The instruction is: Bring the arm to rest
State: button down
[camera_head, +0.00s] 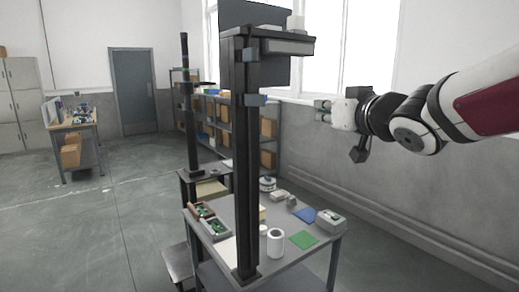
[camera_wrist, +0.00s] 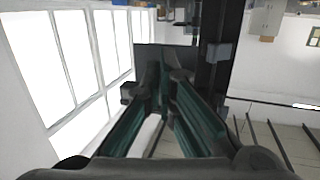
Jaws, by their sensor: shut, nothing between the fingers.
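My arm reaches in from the right of the head view, held up in the air above the table's right side. My gripper (camera_head: 322,112) points left toward the dark column, clear of the tabletop. In the wrist view my gripper (camera_wrist: 165,65) shows its two fingers running together at the tips, shut and empty. A dark flat panel shows just beyond the fingertips; I cannot tell its distance.
A tall dark lift column (camera_head: 247,170) with a top platform (camera_head: 285,46) stands on a table (camera_head: 290,262) holding cups, a green sheet (camera_head: 303,240) and boxes. A second column (camera_head: 190,125) stands behind. Shelves (camera_head: 268,150) line the wall. Open floor lies left.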

jog(key=s+d+f+m+g+h, duration=0.2)
jog(key=s+d+f+h, duration=0.15)
jog(key=s, duration=0.35)
jog(key=s+d+f+m+g+h, duration=0.2)
jog(key=s+d+f+g, duration=0.15)
jog(key=s+f, duration=0.2)
jog(key=s+a+f+g, duration=0.1)
jog(key=s+f+g, duration=0.3)
jog(key=s, duration=0.5)
jog(key=s+a+f+g, duration=0.1)
jog(key=s+a+f, duration=0.1)
jog(key=s+f, duration=0.5)
jog(key=w+a+r+n+t+y+p, duration=0.1)
jog(key=w+a+r+t, duration=0.15)
jog(key=w+r, duration=0.5)
jog(key=w+a+r+n+t+p, duration=0.2)
jog(key=w+r+t, duration=0.25)
jog(key=w, duration=0.55)
jog(key=w+a+r+n+t+y+p, duration=0.1)
jog(key=w+a+r+n+y, duration=0.1)
jog(key=w+a+r+y, duration=0.45)
jog(key=w+a+r+n+t+y, duration=0.1)
jog(key=a+r+n+y, duration=0.15)
jog(key=a, duration=0.65)
jog(key=d+b+x, duration=0.1)
jog(key=b+x, duration=0.2)
jog(key=x, duration=0.6)
jog(key=shift+w+r+y+b, duration=0.25)
jog(key=shift+w+y+b, duration=0.1)
jog(key=shift+w+y, duration=0.1)
